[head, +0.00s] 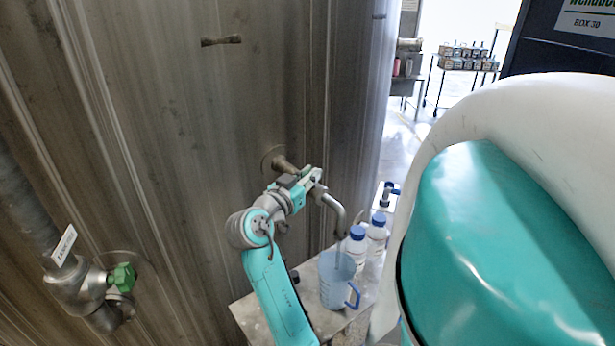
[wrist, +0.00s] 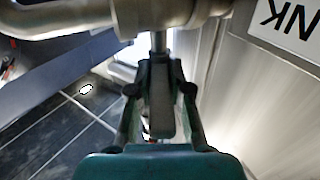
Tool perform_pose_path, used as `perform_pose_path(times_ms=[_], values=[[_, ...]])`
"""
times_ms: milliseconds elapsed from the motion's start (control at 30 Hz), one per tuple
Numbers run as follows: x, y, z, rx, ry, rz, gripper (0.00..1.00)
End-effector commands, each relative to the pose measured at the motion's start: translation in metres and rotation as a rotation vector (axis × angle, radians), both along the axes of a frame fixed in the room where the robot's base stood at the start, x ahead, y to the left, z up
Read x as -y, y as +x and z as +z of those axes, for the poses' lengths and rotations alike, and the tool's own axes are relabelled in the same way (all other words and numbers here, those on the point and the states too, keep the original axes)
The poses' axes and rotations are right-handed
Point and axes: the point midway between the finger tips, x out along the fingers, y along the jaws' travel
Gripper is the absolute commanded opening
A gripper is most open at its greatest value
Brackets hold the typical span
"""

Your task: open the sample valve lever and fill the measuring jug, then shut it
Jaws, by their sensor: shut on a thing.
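The sample valve sticks out of the tank wall on a short pipe (head: 286,166), and its curved metal spout (head: 337,212) bends down over the jug. My gripper (head: 311,180) is at the valve. In the wrist view its two fingers (wrist: 160,100) are shut on the dark valve lever (wrist: 158,72), which hangs from the metal valve body (wrist: 165,14). The measuring jug (head: 337,282) is translucent blue with a blue handle and stands upright under the spout.
The jug stands on a small metal table (head: 248,309). Two white bottles with blue caps (head: 356,240) stand close behind it. A green-handled valve (head: 122,276) is at the lower left of the tank. A cart with jars (head: 468,58) is far back.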

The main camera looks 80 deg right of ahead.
Motion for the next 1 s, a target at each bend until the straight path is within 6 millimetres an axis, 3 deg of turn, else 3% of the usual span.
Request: perform_pose_path(times_ms=[67,100,200,633,1000], values=[[0.0,0.0,0.0,-0.001,0.0,0.001,0.0],[0.0,0.001,0.0,-0.001,0.0,0.001,0.23],[0.0,0.001,0.0,-0.001,0.0,0.0,0.44],[-0.008,0.004,0.0,0.0,0.0,0.003,0.44],[-0.066,0.028,0.0,-0.001,0.0,0.005,0.44]])
